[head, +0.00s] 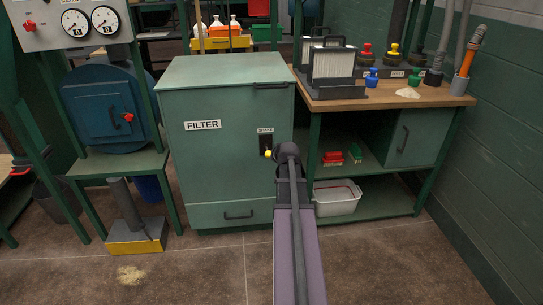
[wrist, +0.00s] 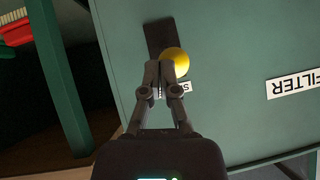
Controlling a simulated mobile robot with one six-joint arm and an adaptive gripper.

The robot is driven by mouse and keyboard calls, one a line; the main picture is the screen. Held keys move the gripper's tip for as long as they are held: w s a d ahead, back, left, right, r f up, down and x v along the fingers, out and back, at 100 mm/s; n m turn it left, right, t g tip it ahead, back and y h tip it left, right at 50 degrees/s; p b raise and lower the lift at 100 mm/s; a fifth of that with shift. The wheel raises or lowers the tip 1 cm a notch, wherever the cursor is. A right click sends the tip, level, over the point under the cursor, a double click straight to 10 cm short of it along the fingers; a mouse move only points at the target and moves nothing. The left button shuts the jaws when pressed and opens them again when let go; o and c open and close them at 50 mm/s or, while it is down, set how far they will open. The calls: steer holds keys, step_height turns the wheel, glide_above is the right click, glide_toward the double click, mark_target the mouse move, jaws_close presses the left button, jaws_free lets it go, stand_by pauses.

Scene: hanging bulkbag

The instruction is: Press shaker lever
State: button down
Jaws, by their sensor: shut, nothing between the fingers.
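The green filter cabinet (head: 215,165) stands in the middle of the head view, with a "FILTER" label on its front. The shaker lever's round yellow knob (head: 268,154) shows at a dark plate (head: 265,142) near the cabinet's right edge, under a small label. In the wrist view the yellow knob (wrist: 180,62) is partly behind my gripper (wrist: 160,68), whose closed, empty fingertips overlap its left side. I cannot tell whether they touch. In the head view my arm hides the gripper's fingers.
A wooden workbench (head: 390,95) with filter cartridges and colored knobs stands right of the cabinet. A white bin (head: 337,200) sits on its lower shelf. A blue round vessel (head: 108,108) and a yellow-edged pedal block (head: 137,238) are at left.

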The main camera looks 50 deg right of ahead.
steer(key=p+v, duration=0.4)
steer(key=v, duration=0.4)
steer(key=shift+s+a, duration=0.25)
steer(key=shift+s, duration=0.2)
steer(key=shift+w+a+f, duration=0.1)
steer(key=shift+f, duration=0.1)
steer(key=w+a+f+n+g+y, duration=0.2)
steer(key=w+a, duration=0.1)
steer(key=a, duration=0.8)
steer(key=w+a+f+n+g+y, duration=0.1)
steer(key=w+a+f+n+y, duration=0.15)
steer(key=a, duration=0.95)
steer(key=s+a+f+n+g, duration=0.1)
steer(key=s+a+n+g, duration=0.15)
steer(key=a, duration=0.95)
steer(key=s+a+f+n+g, duration=0.1)
steer(key=s+a+n+g, duration=0.2)
steer(key=a, duration=1)
step_height(320, 180, up, 27)
steer(key=m+p, duration=0.1)
steer(key=p, duration=2.7)
steer(key=shift+d+r, duration=0.2)
steer(key=shift+d, duration=0.1)
steer(key=shift+g+y, duration=0.25)
